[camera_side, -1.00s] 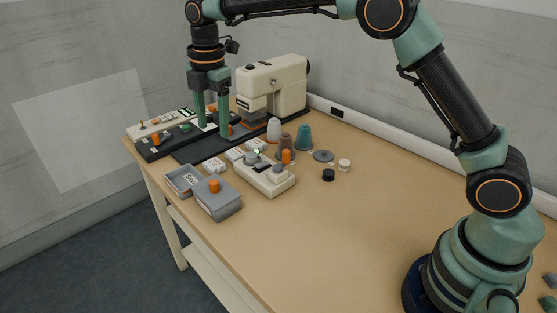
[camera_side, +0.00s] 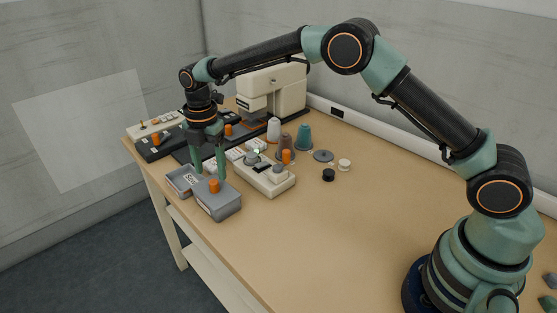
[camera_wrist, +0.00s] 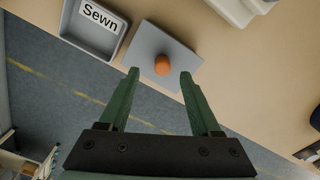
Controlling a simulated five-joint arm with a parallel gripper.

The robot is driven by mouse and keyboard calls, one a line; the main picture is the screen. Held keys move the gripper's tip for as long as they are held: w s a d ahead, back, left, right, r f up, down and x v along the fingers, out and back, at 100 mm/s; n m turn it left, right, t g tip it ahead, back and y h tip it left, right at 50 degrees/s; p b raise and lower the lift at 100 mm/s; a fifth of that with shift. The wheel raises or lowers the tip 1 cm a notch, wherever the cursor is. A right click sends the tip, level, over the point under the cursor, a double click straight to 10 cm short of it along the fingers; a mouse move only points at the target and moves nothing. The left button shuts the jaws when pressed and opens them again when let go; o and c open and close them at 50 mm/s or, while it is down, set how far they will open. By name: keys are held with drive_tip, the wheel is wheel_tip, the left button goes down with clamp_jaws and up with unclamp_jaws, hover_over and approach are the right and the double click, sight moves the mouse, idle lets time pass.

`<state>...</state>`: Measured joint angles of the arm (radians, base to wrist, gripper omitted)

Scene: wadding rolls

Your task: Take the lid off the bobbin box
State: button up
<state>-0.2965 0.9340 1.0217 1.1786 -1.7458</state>
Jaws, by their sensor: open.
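The bobbin box is a grey box (camera_side: 222,208) near the table's left front edge, with its flat grey lid (camera_side: 204,190) on top. The lid carries an orange knob (camera_side: 214,186). In the wrist view the lid (camera_wrist: 150,42) is seen from above, with the orange knob (camera_wrist: 162,66) near its lower part. My gripper (camera_side: 209,178) is open and empty, its green fingers pointing down at or just behind the knob in the side view. In the wrist view the fingertips (camera_wrist: 159,74) lie to either side of the knob, with gaps on both sides.
An open grey tray labelled "Sewn" (camera_wrist: 68,33) stands close beside the box. A cream block with knobs and an orange peg (camera_side: 262,182) stands to the right. Thread spools (camera_side: 304,138) and a sewing machine (camera_side: 290,82) are behind.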

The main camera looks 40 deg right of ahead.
sight(213, 182)
drive_tip(key=shift+s+f, duration=0.2)
drive_tip(key=shift+f, duration=1.75)
clamp_jaws()
drive_tip(key=shift+r, duration=0.1)
